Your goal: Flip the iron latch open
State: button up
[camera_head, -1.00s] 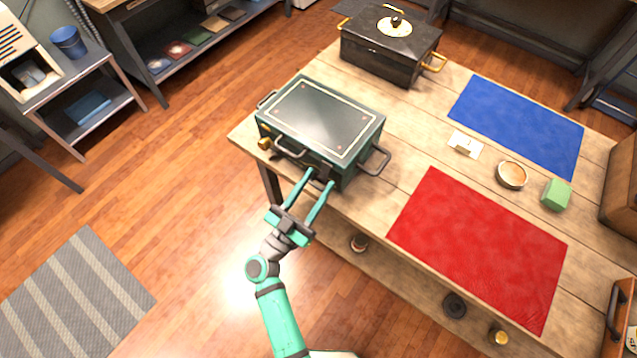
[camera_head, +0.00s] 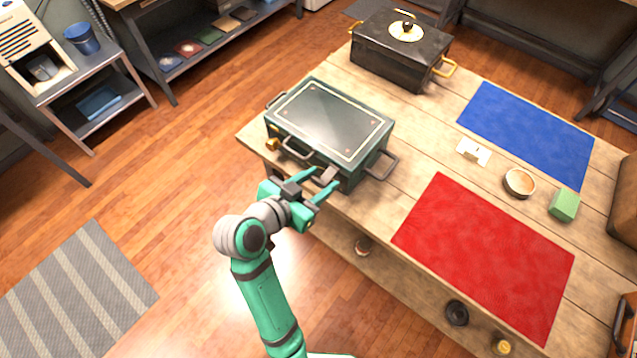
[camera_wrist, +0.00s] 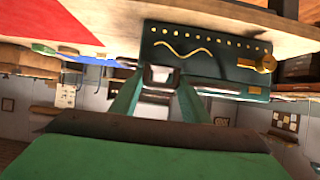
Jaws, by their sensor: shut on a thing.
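A dark green metal box (camera_head: 330,118) with a framed lid and side handles sits closed at the left corner of the wooden table. The iron latch (camera_head: 326,176) is on its front face and stands out from it. In the wrist view the latch (camera_wrist: 160,78) lies between the finger ends. My gripper (camera_head: 324,184) is at the front of the box with its two green fingers on either side of the latch, shut on it. The wrist view also shows my gripper (camera_wrist: 158,90), with the box front (camera_wrist: 215,52) appearing upside down. The latch's contact faces are partly hidden.
A black chest (camera_head: 400,52) with gold handles stands behind. A red mat (camera_head: 485,255), a blue mat (camera_head: 528,130), a white card (camera_head: 473,151), a round bowl (camera_head: 519,182) and a green block (camera_head: 564,205) lie to the right. Open floor lies left.

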jog(key=shift+w+d+r+g+y, duration=0.15)
jog(key=shift+w+r+g+y, duration=0.1)
jog(key=shift+r+g+y, duration=0.7)
jog(key=shift+o, duration=0.2)
jog(key=shift+f, duration=0.25)
jog(key=shift+c, duration=0.2)
jog(key=o, duration=0.8)
